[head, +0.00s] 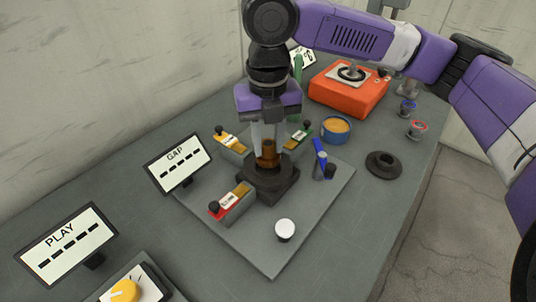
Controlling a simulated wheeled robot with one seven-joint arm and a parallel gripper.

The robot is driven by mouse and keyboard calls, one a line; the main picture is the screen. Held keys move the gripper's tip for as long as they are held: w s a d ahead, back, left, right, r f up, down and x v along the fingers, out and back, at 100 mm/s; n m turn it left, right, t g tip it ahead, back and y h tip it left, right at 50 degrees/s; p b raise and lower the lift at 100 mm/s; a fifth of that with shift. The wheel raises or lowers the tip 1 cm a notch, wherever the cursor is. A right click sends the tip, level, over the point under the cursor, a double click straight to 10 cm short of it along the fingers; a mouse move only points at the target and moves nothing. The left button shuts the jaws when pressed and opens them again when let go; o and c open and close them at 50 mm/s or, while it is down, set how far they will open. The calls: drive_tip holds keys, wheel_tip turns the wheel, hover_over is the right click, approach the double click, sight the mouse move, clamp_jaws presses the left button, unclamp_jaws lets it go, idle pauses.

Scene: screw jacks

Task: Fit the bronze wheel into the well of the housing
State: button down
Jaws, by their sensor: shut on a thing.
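My gripper (268,147) points straight down over the middle of the grey plate, its pale fingers shut on the bronze wheel (267,160). Only a brown, upright part of the wheel shows between and just below the fingers. The dark housing (282,188) stands on the plate directly under it. The wheel's lower part is at the housing's round top. I cannot tell whether it is inside the well or just above it, as the well is hidden by the wheel and fingers.
Red (230,205), yellow (229,143), green (298,138) and blue (320,160) fixtures surround the housing on the grey plate (245,245). A white-topped button (285,229) is in front. GAP (178,160) and PLAY (65,243) displays stand left. A blue bowl (336,129) and black ring (384,165) are right.

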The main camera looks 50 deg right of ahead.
sight(268, 156)
drive_tip(key=shift+f, duration=1.95)
drive_tip(key=shift+f, duration=0.15)
drive_tip(key=c, duration=1.1)
unclamp_jaws()
wheel_tip(268, 156, up, 12)
drive_tip(key=shift+r, duration=0.2)
drive_tip(key=shift+s, duration=0.15)
